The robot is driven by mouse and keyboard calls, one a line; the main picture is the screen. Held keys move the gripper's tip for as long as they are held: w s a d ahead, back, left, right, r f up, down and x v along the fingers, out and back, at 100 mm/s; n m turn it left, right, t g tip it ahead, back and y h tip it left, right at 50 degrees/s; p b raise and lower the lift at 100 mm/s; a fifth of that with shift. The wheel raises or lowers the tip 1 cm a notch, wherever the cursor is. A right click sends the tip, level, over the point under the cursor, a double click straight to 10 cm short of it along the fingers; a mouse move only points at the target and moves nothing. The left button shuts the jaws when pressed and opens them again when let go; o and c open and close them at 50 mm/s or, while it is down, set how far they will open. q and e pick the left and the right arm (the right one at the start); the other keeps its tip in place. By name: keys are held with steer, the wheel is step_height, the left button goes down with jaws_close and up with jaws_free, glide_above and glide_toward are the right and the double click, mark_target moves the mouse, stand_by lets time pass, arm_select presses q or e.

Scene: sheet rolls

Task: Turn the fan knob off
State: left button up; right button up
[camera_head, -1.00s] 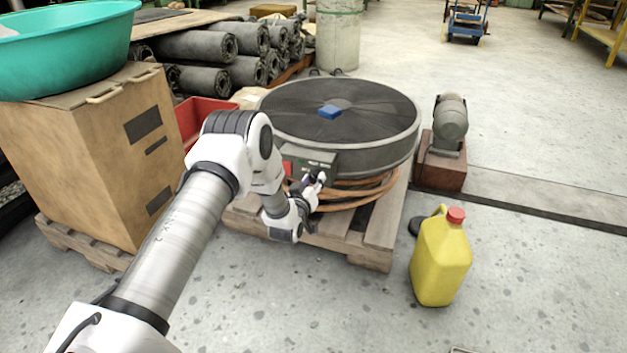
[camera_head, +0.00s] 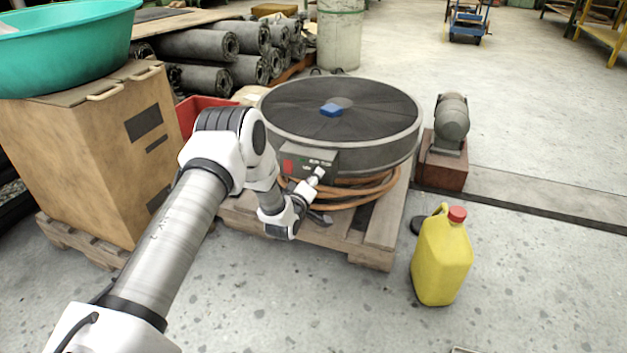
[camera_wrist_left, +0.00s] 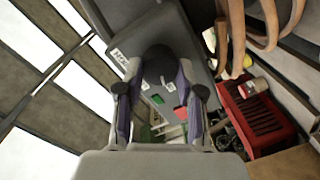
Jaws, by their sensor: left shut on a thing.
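The fan (camera_head: 375,150) is a large round dark unit with a radial grille and a blue hub, lying flat on a wooden pallet. Its grey control box (camera_head: 322,156) faces me and has red and green markings. In the left wrist view a dark round knob (camera_wrist_left: 158,62) stands out from the box (camera_wrist_left: 182,35). My left gripper (camera_head: 317,176) is at the front of the box. In the wrist view the left gripper (camera_wrist_left: 159,76) has its two fingers on either side of the knob, shut on it. In the head view the knob is hidden by the gripper.
Orange hose (camera_head: 365,190) is coiled under the fan on the pallet (camera_head: 378,238). A yellow jug (camera_head: 441,262) stands right of it on the floor, and a motor (camera_head: 452,128) on a block behind. A brown cabinet (camera_head: 90,165) and red crate (camera_head: 195,112) are at left.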

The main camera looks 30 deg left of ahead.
stand_by(0.3)
arm_select(q)
steer(key=o, duration=1.2)
steer(key=shift+c, duration=0.2)
steer(key=v, duration=1.2)
